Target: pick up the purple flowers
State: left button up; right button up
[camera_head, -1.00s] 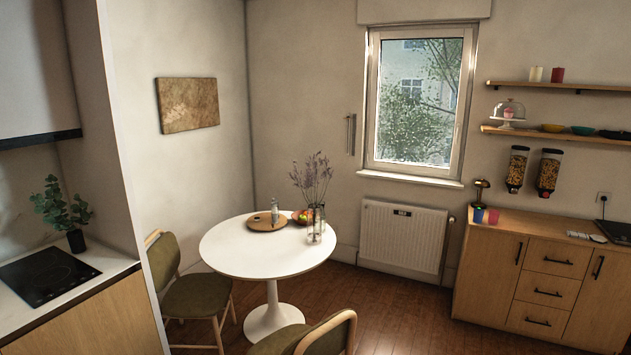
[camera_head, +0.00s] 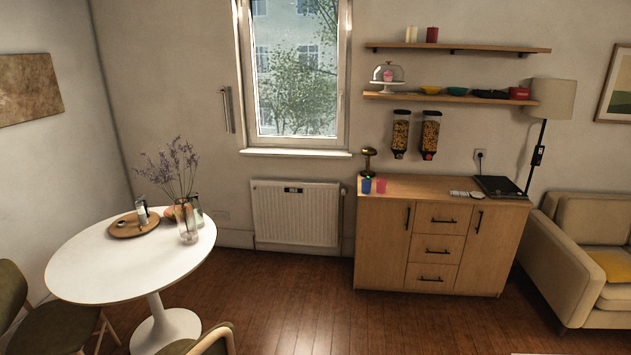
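Some fruit sits behind the vase, partly hidden. Neither of my grippers shows in the head view.
Green chairs (camera_head: 50,312) stand at the left and front of the table. A radiator (camera_head: 296,214) is under the window. A wooden cabinet (camera_head: 395,275) and a beige sofa (camera_head: 562,262) are to the right. The wooden floor (camera_head: 285,305) between table and cabinet is clear.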

aim_at(164, 170)
jog(key=i+l+z, duration=0.25)
jog(key=i, duration=0.55)
jog(key=i+l+z, duration=0.2)
jog(key=i, duration=0.6)
jog(key=i+j+u, duration=0.2)
jog(key=i+u, duration=0.75)
jog(key=i+l+u, duration=0.2)
jog(key=i+u, duration=0.25)
jog(key=i, duration=0.15)
jog(key=i+l+u, duration=0.35)
jog(key=u, duration=0.15)
jog(key=i, duration=0.15)
